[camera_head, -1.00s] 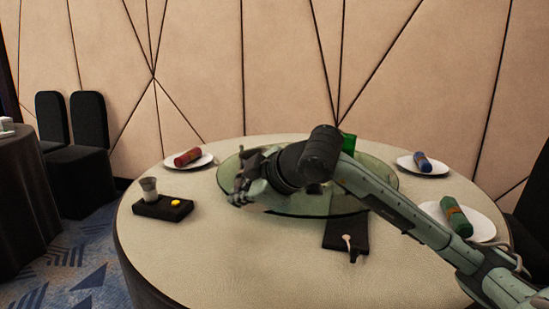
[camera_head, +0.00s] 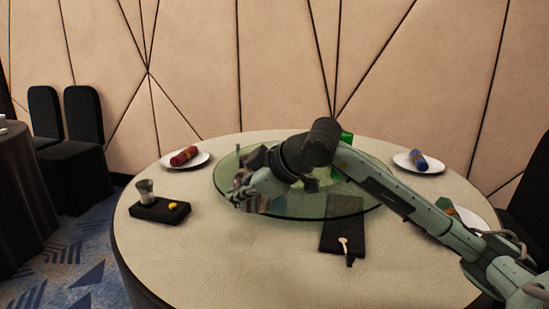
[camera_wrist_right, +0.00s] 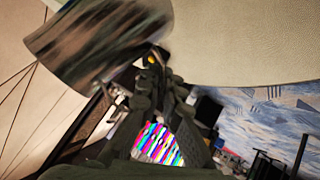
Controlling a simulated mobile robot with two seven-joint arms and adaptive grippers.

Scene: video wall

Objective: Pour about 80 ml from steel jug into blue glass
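My right gripper (camera_head: 250,182) is over the left part of the glass turntable (camera_head: 225,168); the wrist view shows its dark fingers (camera_wrist_right: 155,88). A shiny, streaked metal vessel, apparently the steel jug (camera_wrist_right: 95,45), fills the upper left of the wrist view, tilted and close against the fingers. The gripper looks shut on it, though the contact is partly hidden. In the head view the jug (camera_head: 243,194) is a small bright patch beside the gripper. I cannot make out a blue glass; my right arm covers part of the turntable. My left gripper is not in view.
A black tray (camera_head: 160,211) with a grey metal cup (camera_head: 145,188) and a yellow piece (camera_head: 173,206) stands at left. Plates with rolled napkins lie near the edge. A green object (camera_head: 346,138) is behind my arm. A black mat (camera_head: 342,235) lies in front. The table's front left is clear.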

